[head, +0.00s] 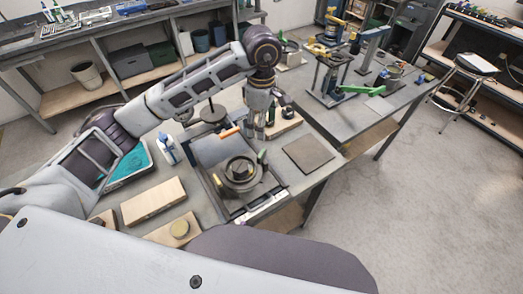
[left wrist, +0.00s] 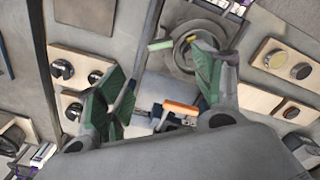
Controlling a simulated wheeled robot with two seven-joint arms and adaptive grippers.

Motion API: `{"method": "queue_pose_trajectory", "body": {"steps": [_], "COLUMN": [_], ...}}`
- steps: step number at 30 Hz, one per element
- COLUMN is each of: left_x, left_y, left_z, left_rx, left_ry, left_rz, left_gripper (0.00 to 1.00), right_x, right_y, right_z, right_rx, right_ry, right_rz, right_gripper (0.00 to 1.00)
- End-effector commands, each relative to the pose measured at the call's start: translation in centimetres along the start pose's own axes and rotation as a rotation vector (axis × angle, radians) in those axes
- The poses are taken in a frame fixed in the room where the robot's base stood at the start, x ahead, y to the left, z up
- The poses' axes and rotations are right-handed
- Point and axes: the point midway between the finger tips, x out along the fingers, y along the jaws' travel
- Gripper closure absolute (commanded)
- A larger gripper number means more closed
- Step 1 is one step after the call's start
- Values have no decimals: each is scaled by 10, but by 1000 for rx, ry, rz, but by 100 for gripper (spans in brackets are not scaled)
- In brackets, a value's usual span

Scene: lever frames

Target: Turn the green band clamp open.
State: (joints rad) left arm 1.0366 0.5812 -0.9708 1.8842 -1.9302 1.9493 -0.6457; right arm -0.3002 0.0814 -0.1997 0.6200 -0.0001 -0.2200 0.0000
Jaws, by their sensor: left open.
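A round grey fixture (head: 229,181) with a short green lever (head: 262,156) sits in a tray-like frame on the near bench. In the left wrist view the pale green lever (left wrist: 161,45) sticks out beside the round fixture (left wrist: 172,58). A longer green bar (head: 361,89) is on a blue-based device farther back. I cannot tell which green part is the band clamp. My left gripper (head: 259,136) points down behind the round fixture, apart from both green parts. In the left wrist view its fingers (left wrist: 160,88) are spread and empty. My right gripper is not in view.
An orange-handled thing (head: 229,132) lies close to my left gripper. Wooden blocks (head: 153,200) and a blue-white bottle (head: 167,148) stand on the left. A flat grey-brown plate (head: 308,155) lies on the right.

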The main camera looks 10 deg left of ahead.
Motion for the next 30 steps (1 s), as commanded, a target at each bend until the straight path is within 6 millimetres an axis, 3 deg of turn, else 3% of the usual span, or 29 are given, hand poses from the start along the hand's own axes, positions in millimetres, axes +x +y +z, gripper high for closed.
{"method": "queue_pose_trajectory", "body": {"steps": [20, 30], "left_x": [1, 22], "left_y": [-1, -1], "left_z": [-1, -1], "left_rx": [81, 79], "left_ry": [4, 4], "left_rz": [-4, -6], "left_gripper": [32, 32], "right_x": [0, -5], "right_y": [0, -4], "right_z": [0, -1], "right_rx": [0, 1], "right_ry": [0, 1], "right_rz": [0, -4], "right_gripper": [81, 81]}}
